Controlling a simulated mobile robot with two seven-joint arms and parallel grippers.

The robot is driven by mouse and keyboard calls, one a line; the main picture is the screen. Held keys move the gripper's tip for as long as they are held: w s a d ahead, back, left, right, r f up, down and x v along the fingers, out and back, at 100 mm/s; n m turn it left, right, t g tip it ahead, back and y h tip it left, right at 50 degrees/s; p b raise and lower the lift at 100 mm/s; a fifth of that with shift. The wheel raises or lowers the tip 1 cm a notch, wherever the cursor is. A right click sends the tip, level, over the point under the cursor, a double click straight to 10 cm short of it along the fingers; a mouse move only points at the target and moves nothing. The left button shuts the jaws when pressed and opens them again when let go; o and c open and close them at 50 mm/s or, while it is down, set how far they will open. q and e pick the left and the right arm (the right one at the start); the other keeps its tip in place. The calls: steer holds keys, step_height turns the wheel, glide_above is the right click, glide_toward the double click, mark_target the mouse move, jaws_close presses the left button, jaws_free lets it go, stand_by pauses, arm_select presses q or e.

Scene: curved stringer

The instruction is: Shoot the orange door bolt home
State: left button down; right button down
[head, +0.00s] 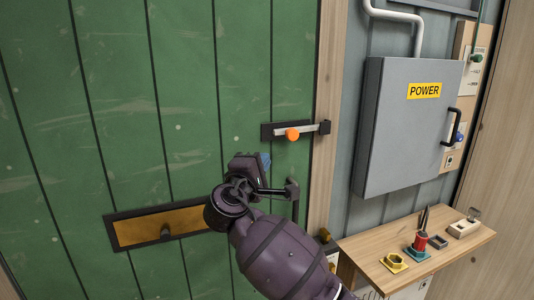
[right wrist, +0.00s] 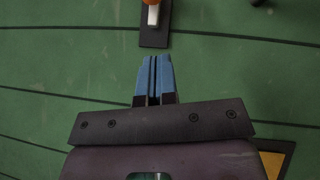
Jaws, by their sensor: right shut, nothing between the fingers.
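The orange knob of the door bolt (head: 292,134) sits on a pale bar with a dark backplate, on the right side of the green door. The bar reaches right to a dark keeper (head: 325,127) at the door frame; how far it enters the keeper I cannot tell. In the right wrist view the orange knob (right wrist: 153,2) is cut off by the top edge. My right gripper (head: 264,160) is shut and empty, its blue fingertips (right wrist: 155,58) below and left of the knob in the head view, apart from it. My left gripper is not in view.
A brass plate in a dark frame (head: 140,227) is low on the door. A dark door handle (head: 293,190) stands close to my right wrist. Right of the frame are a grey power box (head: 398,150) and a wooden shelf (head: 365,250) with small items.

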steer(key=shift+v, duration=1.95)
steer(key=shift+a, duration=0.1)
